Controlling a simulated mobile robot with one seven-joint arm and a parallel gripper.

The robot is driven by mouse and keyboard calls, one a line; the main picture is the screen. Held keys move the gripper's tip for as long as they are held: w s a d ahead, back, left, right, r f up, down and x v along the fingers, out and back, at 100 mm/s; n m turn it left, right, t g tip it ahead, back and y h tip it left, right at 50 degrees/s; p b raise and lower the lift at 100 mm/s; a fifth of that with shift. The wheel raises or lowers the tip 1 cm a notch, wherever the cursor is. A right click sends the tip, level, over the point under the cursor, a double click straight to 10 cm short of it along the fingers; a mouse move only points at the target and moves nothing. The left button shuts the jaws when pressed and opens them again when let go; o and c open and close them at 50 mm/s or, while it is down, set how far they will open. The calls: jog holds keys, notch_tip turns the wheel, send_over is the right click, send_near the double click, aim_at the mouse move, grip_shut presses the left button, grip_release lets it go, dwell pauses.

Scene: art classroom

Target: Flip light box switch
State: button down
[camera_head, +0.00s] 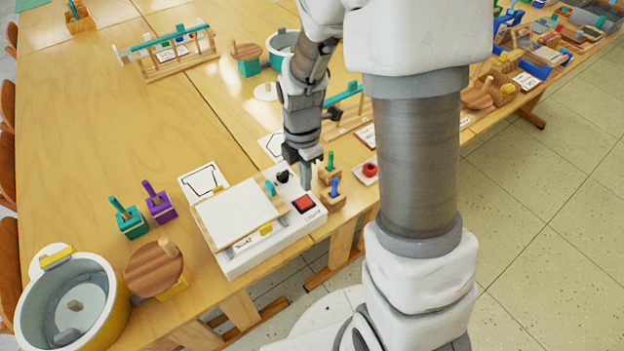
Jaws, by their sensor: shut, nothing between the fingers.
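The light box (240,211) is a white box with a pale panel on top, at the front edge of the wooden table. Its control strip on the right side carries a red switch (304,203), a black knob (282,177) and a small teal part (269,187). My gripper (305,184) points down over this strip, shut and empty, with its tips just behind the red switch in the picture. I cannot tell whether the tips touch the box. The switch itself is in clear view; whether it is on or off is not clear.
Small wooden blocks with green and blue pegs (334,192) stand close to the right of my gripper. A red ring on a tray (370,170) is farther right. Teal and purple peg blocks (159,206) and a grey-yellow tub (70,300) stand left.

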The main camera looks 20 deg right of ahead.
notch_tip(320, 180, up, 11)
jog(key=w+p, duration=0.2)
jog(key=shift+a, duration=0.3)
